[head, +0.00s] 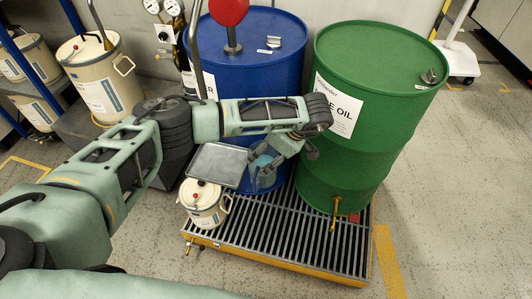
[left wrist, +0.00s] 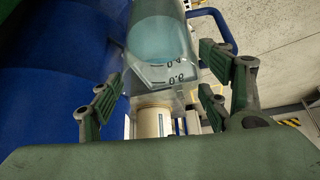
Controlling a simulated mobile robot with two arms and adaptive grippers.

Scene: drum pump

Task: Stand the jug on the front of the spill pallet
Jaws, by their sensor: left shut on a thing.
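The clear jug with bluish contents (head: 261,172) is in my left gripper (head: 272,160), in front of the blue drum and above the spill pallet (head: 290,243). In the left wrist view the jug (left wrist: 163,45) has dark printed marks and sits between the fingers (left wrist: 165,88). The gap under the jug cannot be judged. The pallet has a dark slatted grate and a yellow-orange edge; its front strip is bare in the middle and right. My right gripper is not in view.
A cream canister (head: 204,205) stands at the pallet's front left, beside a grey tray (head: 218,164). The blue drum (head: 255,55) and green drum (head: 365,120) stand behind, the green one with a brass tap (head: 335,213). Floor is free to the right.

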